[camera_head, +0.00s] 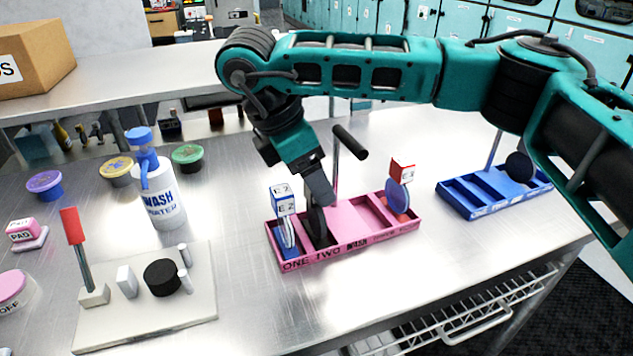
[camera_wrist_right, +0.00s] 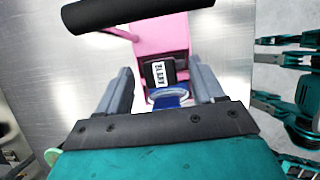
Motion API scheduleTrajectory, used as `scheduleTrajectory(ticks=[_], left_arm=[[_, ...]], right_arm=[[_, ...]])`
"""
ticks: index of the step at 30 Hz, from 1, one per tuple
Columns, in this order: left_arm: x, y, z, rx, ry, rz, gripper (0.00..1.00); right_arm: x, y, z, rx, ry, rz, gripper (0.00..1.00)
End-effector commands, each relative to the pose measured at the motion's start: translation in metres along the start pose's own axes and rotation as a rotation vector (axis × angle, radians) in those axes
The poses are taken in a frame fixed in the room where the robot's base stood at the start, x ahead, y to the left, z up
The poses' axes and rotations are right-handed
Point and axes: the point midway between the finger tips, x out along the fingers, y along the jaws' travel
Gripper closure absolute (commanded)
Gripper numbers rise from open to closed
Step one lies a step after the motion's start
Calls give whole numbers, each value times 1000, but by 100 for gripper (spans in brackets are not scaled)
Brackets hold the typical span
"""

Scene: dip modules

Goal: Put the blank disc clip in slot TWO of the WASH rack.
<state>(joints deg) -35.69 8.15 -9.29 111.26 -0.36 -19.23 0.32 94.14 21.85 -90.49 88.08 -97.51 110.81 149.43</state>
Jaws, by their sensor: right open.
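The pink WASH rack (camera_head: 345,253) stands on the metal bench, with ONE and TWO printed on its front edge. The blank disc clip (camera_head: 317,227) is a dark clip standing in slot TWO, partly hidden by my right gripper (camera_head: 318,192). My right gripper (camera_wrist_right: 163,82) is open, with a gap visible on both sides of the clip. My left gripper is not seen.
A white-and-blue clip (camera_head: 285,220) stands in slot ONE, close beside my fingers. A red-topped clip (camera_head: 399,188) stands at the pink rack's right end. The rack's black handle (camera_head: 350,141) rises behind. A blue rack (camera_head: 480,205) stands right, a wash bottle (camera_head: 163,200) left.

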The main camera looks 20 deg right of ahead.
Motion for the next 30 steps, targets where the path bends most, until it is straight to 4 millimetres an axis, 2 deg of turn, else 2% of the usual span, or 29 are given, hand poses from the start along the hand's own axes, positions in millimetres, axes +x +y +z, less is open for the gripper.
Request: scheduleTrajectory(ticks=[9,13,18,30], left_arm=[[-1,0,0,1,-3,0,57],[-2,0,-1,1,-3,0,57],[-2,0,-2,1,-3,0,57],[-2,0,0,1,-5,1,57]], right_arm=[[-72,0,0,0,-1,6,32],[-90,0,0,-1,-1,3,32],[-100,0,0,-1,-1,1,32],[-101,0,0,-1,0,1,32]])
